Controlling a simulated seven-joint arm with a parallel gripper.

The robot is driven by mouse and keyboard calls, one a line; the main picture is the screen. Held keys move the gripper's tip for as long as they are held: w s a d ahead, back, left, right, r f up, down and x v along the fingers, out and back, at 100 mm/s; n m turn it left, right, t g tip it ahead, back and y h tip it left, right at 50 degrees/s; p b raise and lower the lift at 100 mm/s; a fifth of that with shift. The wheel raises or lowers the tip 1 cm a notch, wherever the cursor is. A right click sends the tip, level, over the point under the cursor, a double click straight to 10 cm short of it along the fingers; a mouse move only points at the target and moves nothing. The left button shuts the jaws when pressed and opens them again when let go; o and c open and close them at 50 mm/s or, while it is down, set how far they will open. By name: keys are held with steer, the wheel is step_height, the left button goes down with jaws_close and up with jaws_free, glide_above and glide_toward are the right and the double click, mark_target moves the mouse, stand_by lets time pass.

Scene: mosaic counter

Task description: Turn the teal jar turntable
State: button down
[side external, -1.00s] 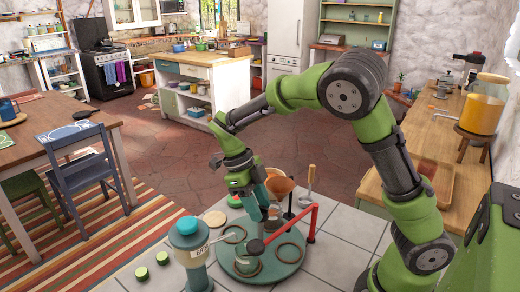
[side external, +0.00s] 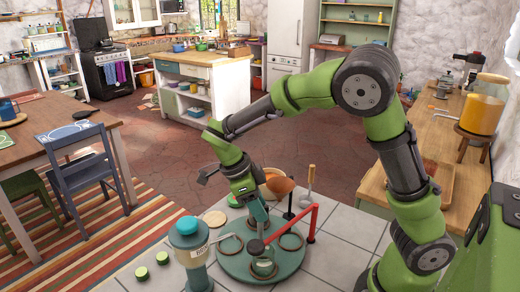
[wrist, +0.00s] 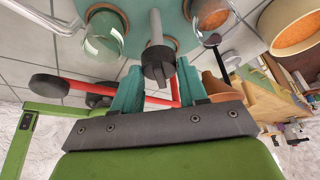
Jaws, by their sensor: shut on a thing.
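The round teal turntable (side external: 232,268) lies on the tiled counter, with brown rings and a clear glass jar (side external: 264,267) at its front. The jar stands below the dark end of a red arm (side external: 300,217). My gripper (side external: 262,226) is over the turntable. In the wrist view, my gripper's teal fingers (wrist: 157,85) are shut on a dark knob (wrist: 157,66) on a grey post rising from the turntable. A glass vessel (wrist: 103,38) shows left of the knob and another (wrist: 206,22) right of it. In the side view my fingers hide the knob.
A teal-topped grinder-like vessel (side external: 190,255) stands close at the turntable's left. Two green discs (side external: 141,273) lie further left. A terracotta bowl (side external: 281,185) and upright utensils stand behind. The red arm's post (side external: 312,229) stands at the right edge. Tiles at right are clear.

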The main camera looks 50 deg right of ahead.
steer(key=shift+s+a+n+t+h, duration=0.1)
steer(key=shift+n+t+h, duration=0.25)
steer(key=shift+n, duration=0.85)
steer(key=shift+n+t+h, duration=0.15)
steer(key=shift+n+t, duration=0.3)
steer(key=shift+n, duration=0.75)
steer(key=shift+s+n+t, duration=0.1)
steer(key=shift+n+t, duration=0.6)
steer(key=shift+n, duration=1.7)
steer(key=c, duration=0.9)
jaws_free()
steer(key=shift+c, duration=0.2)
steer(key=shift+r, duration=0.1)
steer(key=v, duration=1.6)
steer(key=shift+s+a+r, duration=0.25)
steer(key=shift+s+a, duration=0.05)
steer(key=shift+a, duration=0.2)
